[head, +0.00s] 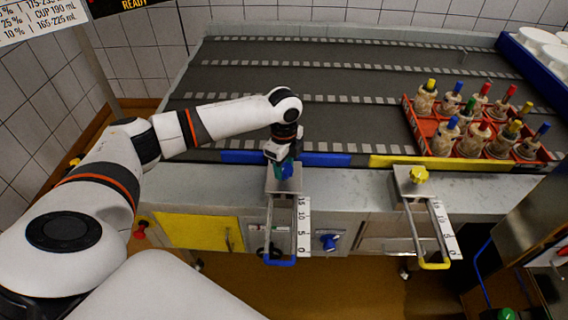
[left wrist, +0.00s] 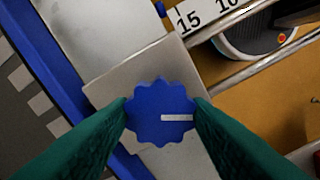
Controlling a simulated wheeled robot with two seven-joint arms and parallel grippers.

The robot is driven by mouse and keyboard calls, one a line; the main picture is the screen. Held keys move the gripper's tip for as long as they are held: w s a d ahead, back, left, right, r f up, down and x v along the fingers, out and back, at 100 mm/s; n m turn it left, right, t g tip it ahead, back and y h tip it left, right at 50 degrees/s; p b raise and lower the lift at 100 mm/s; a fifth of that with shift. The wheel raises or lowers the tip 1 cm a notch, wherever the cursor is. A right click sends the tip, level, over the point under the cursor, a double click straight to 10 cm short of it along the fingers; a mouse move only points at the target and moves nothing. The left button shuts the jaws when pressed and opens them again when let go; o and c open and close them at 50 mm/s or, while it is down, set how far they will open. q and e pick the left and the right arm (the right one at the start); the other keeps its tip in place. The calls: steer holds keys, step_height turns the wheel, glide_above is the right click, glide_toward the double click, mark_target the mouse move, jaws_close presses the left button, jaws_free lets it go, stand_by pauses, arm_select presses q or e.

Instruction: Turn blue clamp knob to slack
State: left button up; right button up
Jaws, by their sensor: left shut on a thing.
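The blue clamp knob (left wrist: 158,108) is a scalloped disc with a white line, on a grey metal clamp block (left wrist: 140,70). In the left wrist view the line runs from near the knob's middle towards the right fingertip. My left gripper (left wrist: 161,112) has its green fingers shut on opposite sides of the knob. In the head view my left gripper (head: 284,166) points down onto the clamp block at the table's front edge and mostly hides the knob. A scale marked 15, 10, 5, 0 (head: 304,225) lies beside the clamp's rods. My right gripper is not in view.
A second clamp with a yellow knob (head: 419,175) stands to the right on the same table edge. A red crate (head: 414,122) of moulds with coloured tops is at the right. The slatted table (head: 320,85) is otherwise mostly clear. A blue valve handle (head: 328,241) sits below.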

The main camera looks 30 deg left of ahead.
arm_select(q)
steer(key=shift+r+p, duration=0.2)
steer(key=shift+p, duration=0.35)
steer(key=n+p, duration=1.1)
steer(key=p, duration=0.3)
steer(key=n+p, duration=0.5)
steer(key=n, duration=0.1)
steer(key=shift+n, duration=0.4)
steer(key=n+p, duration=0.2)
steer(key=n, duration=0.2)
steer(key=shift+w+f+n+p, duration=0.1)
steer(key=shift+n+p, duration=0.6)
steer(key=shift+n, duration=0.3)
steer(key=o, duration=1)
